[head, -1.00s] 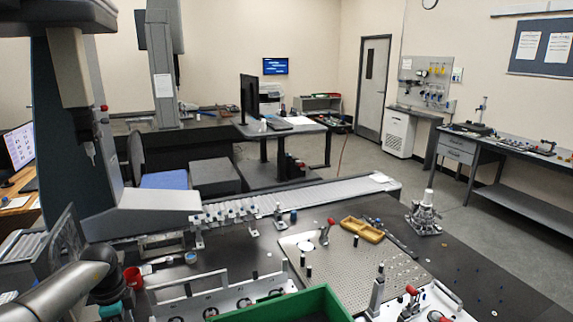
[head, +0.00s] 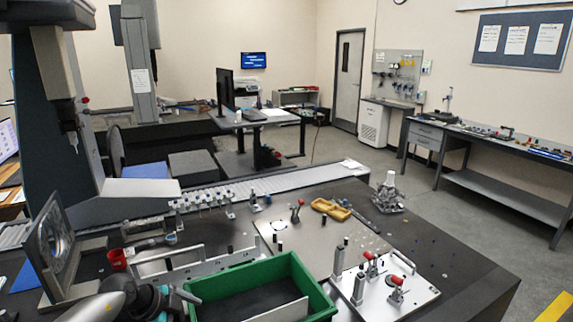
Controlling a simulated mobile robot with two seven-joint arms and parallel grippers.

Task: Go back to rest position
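Part of my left arm (head: 128,300) shows at the bottom left edge, with dark joints and a teal part. No gripper fingers of mine can be made out in the head view, and my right arm is not in view. The arm is in front of the dark granite table (head: 455,262), left of a green bin (head: 318,290). The bin is cut off by the bottom edge and has a pale divider or plate in it.
A perforated plate (head: 290,228) carries posts and a yellow tray (head: 331,208). A white fixture plate (head: 415,287) with red-handled clamps is at right.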

